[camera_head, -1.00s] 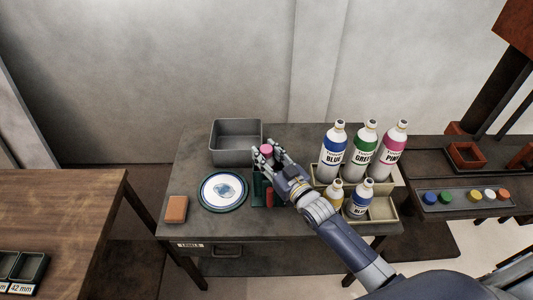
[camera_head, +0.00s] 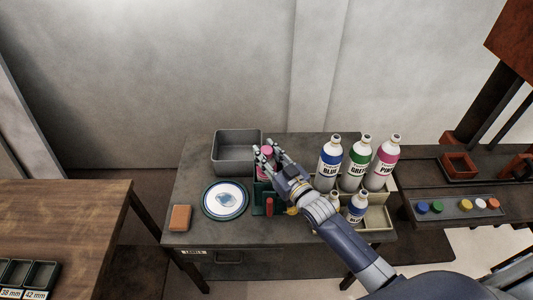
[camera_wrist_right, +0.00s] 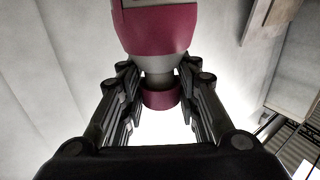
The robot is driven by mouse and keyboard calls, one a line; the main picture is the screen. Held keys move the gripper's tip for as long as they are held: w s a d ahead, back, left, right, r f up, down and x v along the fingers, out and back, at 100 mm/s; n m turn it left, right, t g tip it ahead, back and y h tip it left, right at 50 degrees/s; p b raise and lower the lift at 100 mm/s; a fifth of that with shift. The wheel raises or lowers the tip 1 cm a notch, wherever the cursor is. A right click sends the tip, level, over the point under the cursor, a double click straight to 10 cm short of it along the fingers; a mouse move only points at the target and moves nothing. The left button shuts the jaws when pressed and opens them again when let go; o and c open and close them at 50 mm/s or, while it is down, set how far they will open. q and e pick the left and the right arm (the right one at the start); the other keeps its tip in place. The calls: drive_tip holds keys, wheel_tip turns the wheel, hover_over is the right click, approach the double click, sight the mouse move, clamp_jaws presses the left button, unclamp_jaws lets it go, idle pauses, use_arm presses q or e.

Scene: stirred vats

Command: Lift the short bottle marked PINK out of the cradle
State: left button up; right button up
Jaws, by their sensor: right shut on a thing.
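My right gripper (camera_head: 268,160) is shut on the short bottle with the pink cap (camera_head: 266,150). In the right wrist view the bottle's pink label (camera_wrist_right: 158,30) and pink cap (camera_wrist_right: 161,99) show, with the fingers on both sides of the neck. The bottle looks held above the dark green cradle (camera_head: 258,203); my fingers and hand hide part of both, so the gap is hard to judge. The word on the label cannot be read. My left gripper is not in view.
A grey bin (camera_head: 236,153) stands behind left, and a round plate (camera_head: 225,197) lies left of the cradle. A brown block (camera_head: 180,218) is farther left. Tall BLUE (camera_head: 329,172), GREEN (camera_head: 354,172) and PINK (camera_head: 381,172) bottles and short bottles (camera_head: 357,208) stand close on the right.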

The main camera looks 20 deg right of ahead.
drive_tip(key=shift+r+p, duration=3.75)
drive_tip(key=shift+r, duration=0.65)
drive_tip(key=shift+s+a+p, duration=0.2)
drive_tip(key=shift+s+p, duration=0.25)
drive_tip(key=shift+s, duration=0.15)
drive_tip(key=s+p, duration=0.1)
drive_tip(key=s, duration=0.1)
drive_tip(key=s+a, duration=0.1)
drive_tip(key=s, duration=0.1)
drive_tip(key=shift+s+a+p, duration=0.1)
drive_tip(key=shift+p, duration=0.3)
drive_tip(key=s, duration=0.2)
drive_tip(key=s+a, duration=0.1)
drive_tip(key=s, duration=0.1)
drive_tip(key=s+a, duration=0.1)
drive_tip(key=s, duration=0.2)
drive_tip(key=shift+s, duration=0.1)
